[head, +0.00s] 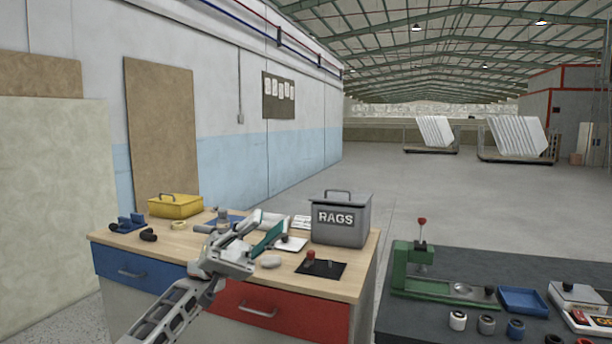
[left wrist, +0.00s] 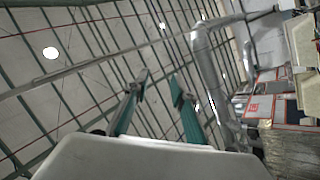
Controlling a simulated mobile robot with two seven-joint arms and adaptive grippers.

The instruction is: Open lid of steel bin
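The steel bin (head: 341,228) is a grey box marked RAGS at the back right of the wooden-topped bench. Its lid (head: 345,199) lies shut on top, with an arched handle (head: 338,191) standing up from it. My left gripper (head: 272,219) is over the bench, left of the bin and apart from it, with its fingers pointing up and to the right. In the left wrist view its two teal fingers (left wrist: 159,77) stand apart with nothing between them, against the ceiling. My right gripper is not in view.
The bench (head: 220,270) also holds a yellow box (head: 175,206), dark parts at the left, a black plate with a red knob (head: 321,268) before the bin, and a pale rounded item (head: 271,261). A dark table with a green press (head: 420,272) stands at the right.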

